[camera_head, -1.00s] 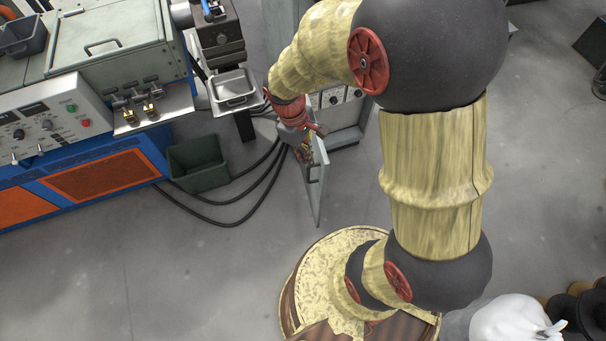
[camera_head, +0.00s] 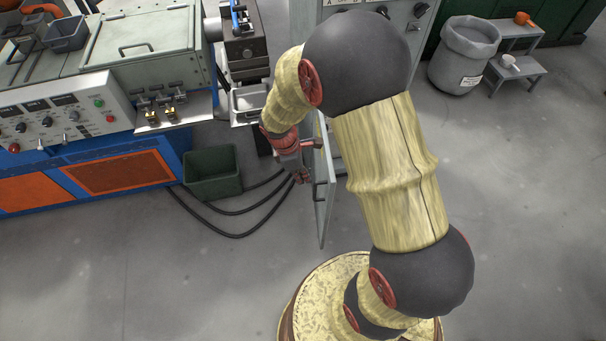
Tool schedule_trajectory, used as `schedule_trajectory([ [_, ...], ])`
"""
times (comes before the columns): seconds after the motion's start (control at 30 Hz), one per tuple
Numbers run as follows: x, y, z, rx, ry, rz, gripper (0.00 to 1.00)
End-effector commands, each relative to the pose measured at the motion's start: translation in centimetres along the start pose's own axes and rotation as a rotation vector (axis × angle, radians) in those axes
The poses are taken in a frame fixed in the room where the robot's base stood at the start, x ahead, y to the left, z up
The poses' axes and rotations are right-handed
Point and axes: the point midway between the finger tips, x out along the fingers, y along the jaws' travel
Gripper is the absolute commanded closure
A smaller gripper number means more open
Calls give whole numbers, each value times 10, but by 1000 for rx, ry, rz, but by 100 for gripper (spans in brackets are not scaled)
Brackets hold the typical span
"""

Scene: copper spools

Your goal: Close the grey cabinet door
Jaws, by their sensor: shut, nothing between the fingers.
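The grey cabinet (camera_head: 396,14) stands at the top centre, mostly hidden behind my arm. Its grey door (camera_head: 325,218) stands open, seen nearly edge-on, and reaches out from the cabinet toward the bottom of the picture. A dark handle shows on the door. My gripper (camera_head: 301,177) is shut and empty, low at the left side of the door, close to it. I cannot tell whether it touches the door. My arm hides the door's hinge side and much of the cabinet front.
A blue and orange machine (camera_head: 75,148) with a control panel stands at the left. A dark green bin (camera_head: 211,176) and black cables (camera_head: 236,236) lie on the floor left of my gripper. A grey waste bin (camera_head: 462,55) and a step stool (camera_head: 517,70) stand upper right. The right floor is clear.

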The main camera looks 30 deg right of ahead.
Motion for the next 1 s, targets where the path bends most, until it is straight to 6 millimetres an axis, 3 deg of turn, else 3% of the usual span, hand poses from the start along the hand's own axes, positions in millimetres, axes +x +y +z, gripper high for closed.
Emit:
schedule_trajectory([
  [0.03, 15, -1, 0, 0, -1, -3, 100],
  [0.27, 59, -1, 0, 0, -1, -2, 100],
  [0.53, 64, 0, 32, 3, 0, 0, 100],
  [1.0, 64, 0, 39, 0, 0, 0, 100],
])
